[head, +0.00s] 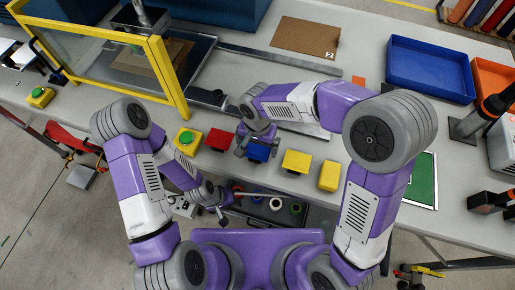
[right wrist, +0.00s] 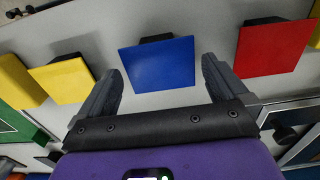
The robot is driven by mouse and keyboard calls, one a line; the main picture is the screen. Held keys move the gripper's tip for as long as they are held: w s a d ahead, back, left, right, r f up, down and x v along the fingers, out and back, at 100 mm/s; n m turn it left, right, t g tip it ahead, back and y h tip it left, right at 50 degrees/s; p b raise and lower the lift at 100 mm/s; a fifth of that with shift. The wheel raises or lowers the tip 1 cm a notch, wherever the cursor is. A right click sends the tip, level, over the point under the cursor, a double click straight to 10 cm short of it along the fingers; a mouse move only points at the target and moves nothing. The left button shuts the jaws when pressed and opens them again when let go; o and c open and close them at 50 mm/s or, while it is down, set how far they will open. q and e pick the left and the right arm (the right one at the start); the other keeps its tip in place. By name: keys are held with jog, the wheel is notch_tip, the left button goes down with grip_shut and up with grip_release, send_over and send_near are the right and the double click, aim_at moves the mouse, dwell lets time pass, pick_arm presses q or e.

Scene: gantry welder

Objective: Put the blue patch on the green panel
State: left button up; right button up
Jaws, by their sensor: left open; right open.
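The blue patch (head: 258,153) lies on the grey table in a row of coloured pieces. In the right wrist view the blue patch (right wrist: 157,66) is a flat square with a dark block at its far edge. My right gripper (head: 256,143) is open at the blue patch; its fingers (right wrist: 161,68) appear on either side of it, with no grip visible. The green panel (head: 424,180), white-edged, lies at the table's right, partly hidden by my right arm; part of it shows in the right wrist view (right wrist: 10,128). My left gripper (head: 222,212) is open and empty near the table's front edge.
A red patch (head: 217,139) lies left of the blue one, and yellow pieces (head: 296,161) (head: 328,177) lie right. A yellow-framed guard (head: 172,80) stands at the left. A blue tray (head: 430,70) and black-handled tools (head: 492,108) are at the right.

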jog(key=shift+f, duration=0.2)
dwell(0.3)
jog(key=c, duration=0.9)
jog(key=shift+r, duration=0.15)
